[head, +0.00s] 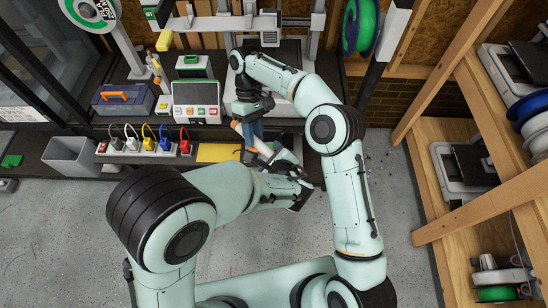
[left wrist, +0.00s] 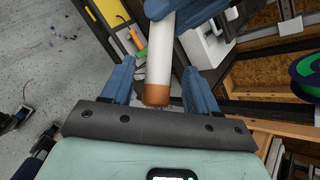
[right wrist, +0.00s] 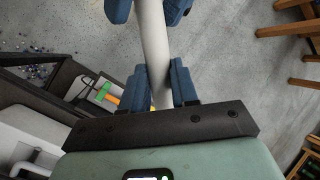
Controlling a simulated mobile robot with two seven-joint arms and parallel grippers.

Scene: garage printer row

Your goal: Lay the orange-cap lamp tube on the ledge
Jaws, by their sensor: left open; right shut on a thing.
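The lamp tube is white with a copper-orange end cap; it shows in the left wrist view (left wrist: 158,65) and the right wrist view (right wrist: 155,45). In the head view only a short pale piece (head: 262,148) shows between the hands. My right gripper (head: 254,132) is shut on the tube; its fingers press both sides in the right wrist view (right wrist: 160,85). My left gripper (head: 272,158) is open, its blue fingers (left wrist: 158,85) spread either side of the capped end with gaps. A dark ledge (head: 80,165) runs along the back; I cannot tell if it is the task's.
A yellow mat (head: 215,152), a power strip (head: 145,150) with several coloured plugs and a grey bin (head: 72,156) are on the left. A blue toolbox (head: 122,99) and a control panel (head: 197,100) stand behind. Wooden printer shelving (head: 455,215) is at right.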

